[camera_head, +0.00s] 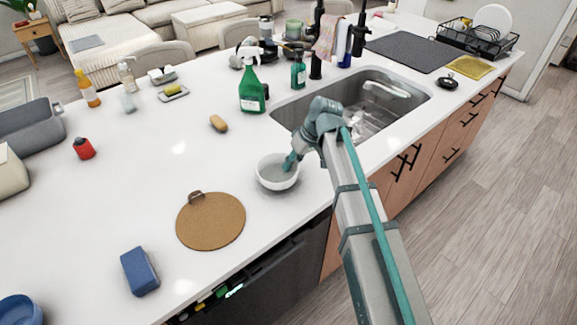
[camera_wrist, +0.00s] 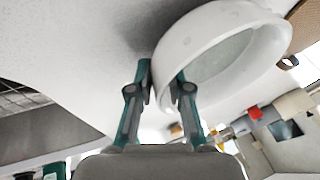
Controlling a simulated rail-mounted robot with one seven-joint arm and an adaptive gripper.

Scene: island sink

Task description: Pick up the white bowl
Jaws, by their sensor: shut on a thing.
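The white bowl (camera_head: 277,178) is upright on or just above the white counter, left of the sink. My gripper (camera_head: 291,162) reaches down to the bowl's rim on its right side. In the wrist view the bowl (camera_wrist: 190,38) fills the upper right, and my gripper (camera_wrist: 161,82) is shut on its wall, with one finger inside and one outside. I cannot tell whether the bowl's base touches the counter.
A round brown trivet (camera_head: 210,222) lies left of the bowl, and a blue sponge (camera_head: 140,271) lies nearer the front. A green spray bottle (camera_head: 251,88) stands behind, beside the sink (camera_head: 405,98). The counter left of the bowl is mostly clear.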

